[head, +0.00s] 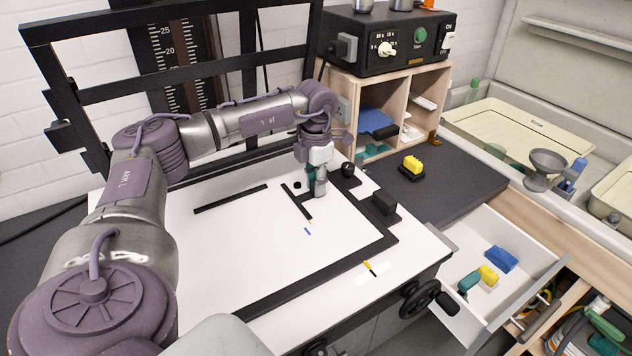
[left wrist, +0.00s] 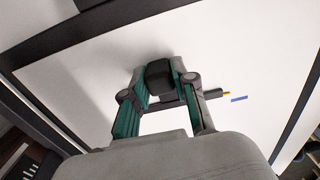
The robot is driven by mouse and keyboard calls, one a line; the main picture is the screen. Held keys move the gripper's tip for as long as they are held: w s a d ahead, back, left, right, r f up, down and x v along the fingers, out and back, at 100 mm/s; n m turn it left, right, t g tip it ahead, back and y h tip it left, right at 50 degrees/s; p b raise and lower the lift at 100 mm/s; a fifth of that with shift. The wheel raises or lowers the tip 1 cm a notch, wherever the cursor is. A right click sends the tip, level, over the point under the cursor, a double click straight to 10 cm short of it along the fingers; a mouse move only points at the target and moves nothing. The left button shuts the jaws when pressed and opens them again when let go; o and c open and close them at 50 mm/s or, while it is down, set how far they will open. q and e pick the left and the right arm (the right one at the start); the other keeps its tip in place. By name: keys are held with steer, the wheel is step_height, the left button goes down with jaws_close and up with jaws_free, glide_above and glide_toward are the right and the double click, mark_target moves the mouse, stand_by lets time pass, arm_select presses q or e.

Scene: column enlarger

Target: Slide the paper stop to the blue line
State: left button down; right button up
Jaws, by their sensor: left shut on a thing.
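The paper stop (head: 298,203) is a dark bar on the white board (head: 240,240), with a small orange tip at its near end. The blue line (head: 307,231) is a short mark on the board, just beyond that tip and apart from it. In the left wrist view the stop's black block (left wrist: 160,77) sits between the fingers, and the blue line (left wrist: 239,98) is right of the orange tip. My left gripper (head: 319,190) is shut on the stop's block, pointing down at the board; it also shows in the left wrist view (left wrist: 163,92). My right gripper is not in view.
Another black bar (head: 231,198) lies left on the board. A black knob (head: 347,169) and a black block (head: 384,203) stand right of my gripper. A handwheel (head: 420,299) and open drawer (head: 500,240) are at the near right. The near part of the board is clear.

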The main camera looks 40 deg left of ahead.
arm_select(q)
steer(key=shift+s, duration=0.1)
steer(key=shift+s+a, duration=0.25)
steer(key=shift+s, duration=0.5)
steer(key=c, duration=0.9)
jaws_free()
steer(key=shift+w, duration=0.1)
step_height(320, 180, up, 12)
steer(key=shift+r, duration=0.1)
